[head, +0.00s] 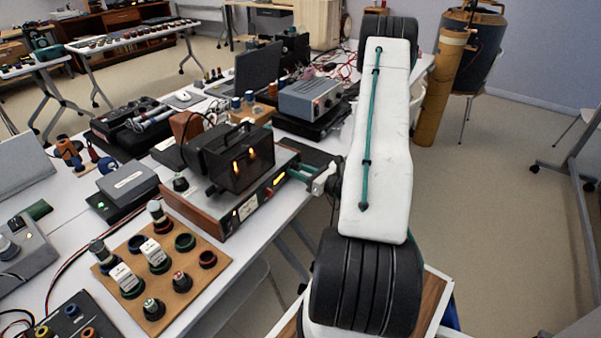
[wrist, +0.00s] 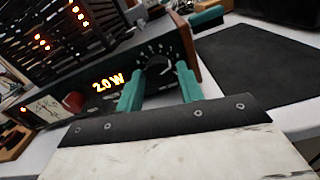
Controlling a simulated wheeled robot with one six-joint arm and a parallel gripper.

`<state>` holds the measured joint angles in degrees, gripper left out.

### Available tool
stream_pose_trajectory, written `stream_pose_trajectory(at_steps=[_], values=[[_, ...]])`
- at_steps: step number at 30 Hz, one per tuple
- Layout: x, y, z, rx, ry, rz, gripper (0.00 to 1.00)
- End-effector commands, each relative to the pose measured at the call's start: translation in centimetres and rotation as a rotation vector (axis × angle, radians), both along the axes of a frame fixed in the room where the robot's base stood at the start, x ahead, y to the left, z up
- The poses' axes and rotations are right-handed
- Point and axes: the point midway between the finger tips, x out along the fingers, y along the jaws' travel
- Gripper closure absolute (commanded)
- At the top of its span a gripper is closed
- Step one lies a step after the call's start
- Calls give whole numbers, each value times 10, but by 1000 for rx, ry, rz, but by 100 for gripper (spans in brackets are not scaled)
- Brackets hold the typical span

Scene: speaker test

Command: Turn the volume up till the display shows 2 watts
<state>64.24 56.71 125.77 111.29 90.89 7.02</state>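The amplifier (head: 215,218) with wooden side panels stands at the table's right edge in the head view, its front facing my arm. In the wrist view its lit orange display (wrist: 108,82) reads 2.0 W. The black volume knob (wrist: 158,66), with a white scale around it, is right of the display. My gripper (wrist: 158,76) has its two teal fingers apart, one on each side of the knob, with gaps showing; contact is not visible. In the head view my gripper (head: 298,172) is at the front panel and the knob is hidden.
A red knob (wrist: 74,101) and a lit meter (wrist: 42,110) are left of the display. Glowing tubes in a dark cage (head: 240,158) top the amplifier. A wooden board with several round parts (head: 213,242) lies nearer; a dark mat (wrist: 255,62) lies right.

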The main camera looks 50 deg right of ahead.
Motion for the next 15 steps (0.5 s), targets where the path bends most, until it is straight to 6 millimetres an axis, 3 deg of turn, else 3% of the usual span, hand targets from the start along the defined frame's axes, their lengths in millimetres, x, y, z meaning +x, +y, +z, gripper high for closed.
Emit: stream_pose_trajectory(at_steps=[8,15], values=[[-5,-1,0,0,0,-2,63],[-44,-5,0,1,1,-5,63]])
